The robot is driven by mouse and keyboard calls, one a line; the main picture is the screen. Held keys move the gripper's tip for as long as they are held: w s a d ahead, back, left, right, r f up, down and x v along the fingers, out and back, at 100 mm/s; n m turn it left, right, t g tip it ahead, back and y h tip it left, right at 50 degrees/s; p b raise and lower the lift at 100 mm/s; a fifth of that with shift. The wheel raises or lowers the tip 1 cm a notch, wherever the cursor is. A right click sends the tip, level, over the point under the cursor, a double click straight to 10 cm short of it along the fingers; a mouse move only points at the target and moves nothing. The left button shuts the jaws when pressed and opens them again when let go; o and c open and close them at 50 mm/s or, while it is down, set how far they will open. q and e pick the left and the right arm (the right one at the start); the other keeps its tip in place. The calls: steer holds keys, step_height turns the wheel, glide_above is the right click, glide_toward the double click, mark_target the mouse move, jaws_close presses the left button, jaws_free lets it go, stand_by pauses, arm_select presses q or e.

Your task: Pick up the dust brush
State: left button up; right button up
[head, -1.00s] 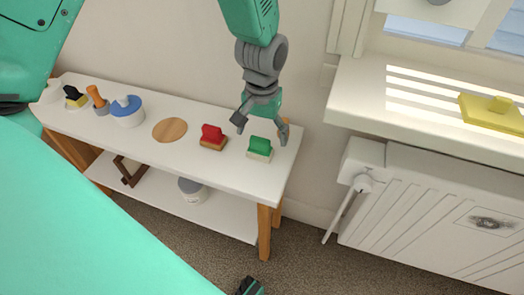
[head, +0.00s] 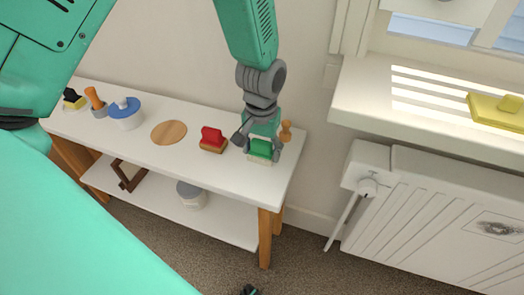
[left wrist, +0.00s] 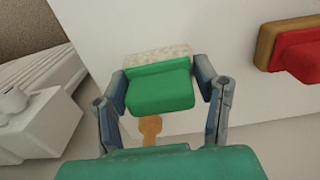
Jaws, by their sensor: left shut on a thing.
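The dust brush, a green-handled block with a pale speckled base (head: 260,150), is at the right end of the white shelf top (head: 225,171). It also shows in the left wrist view (left wrist: 160,90). My left gripper (head: 262,147) comes down from above and is shut on the green part, one finger on each side, as the left wrist view (left wrist: 165,88) shows. The brush still appears to be at the shelf surface; I cannot tell whether it touches. A small dark piece at the bottom edge of the head view may be my right gripper (head: 249,290).
A red-handled brush (head: 212,139) stands just left, with a round wooden disc (head: 169,132) beyond it. A small wooden knobbed thing (head: 286,131) is close behind the gripper. A blue-lidded pot (head: 126,114) stands farther left. The windowsill (head: 365,100) and radiator (head: 440,205) are at right.

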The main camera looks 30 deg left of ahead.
mark_target(261, 141)
arm_select(q)
steer(key=shift+r, duration=0.1)
step_height(261, 141, up, 10)
steer(key=p, duration=0.4)
